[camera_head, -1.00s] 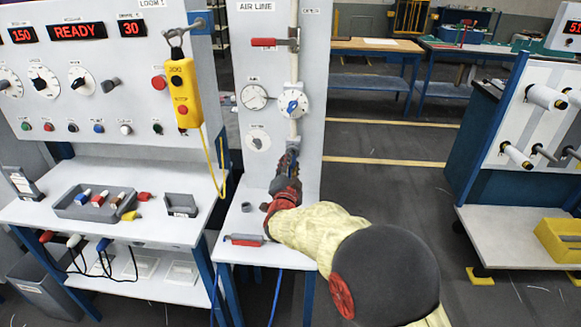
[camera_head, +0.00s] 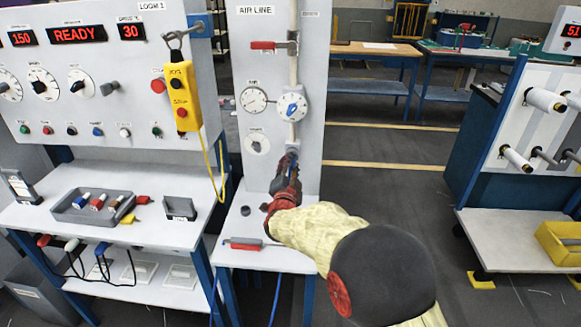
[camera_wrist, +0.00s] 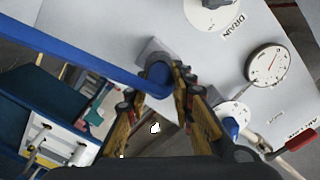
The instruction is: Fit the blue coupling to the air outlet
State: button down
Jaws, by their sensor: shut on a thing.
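My gripper (camera_wrist: 157,98) is shut on the blue coupling (camera_wrist: 158,74), which shows between the fingertips in the wrist view. A blue hose (camera_wrist: 70,50) runs to it from the left. In the head view my gripper (camera_head: 290,162) is at the white air line panel, below the round regulator dial (camera_head: 292,106). The air outlet appears as a grey block (camera_wrist: 148,50) on the panel right behind the coupling. The coupling overlaps it in view, so I cannot tell whether they touch or how far they are joined.
The panel carries a gauge (camera_head: 254,99), a drain knob (camera_head: 257,142) and a red lever (camera_head: 264,45). A red-handled tool (camera_head: 243,244) and a small dark cap (camera_head: 245,210) lie on the shelf. A grey tray (camera_head: 70,211) stands on the left bench.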

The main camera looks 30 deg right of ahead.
jog(key=shift+w+d, duration=0.25)
jog(key=shift+w, duration=0.1)
jog(key=c, duration=1.5)
grip_release()
jog(key=shift+o, duration=0.2)
jog(key=v, duration=1.2)
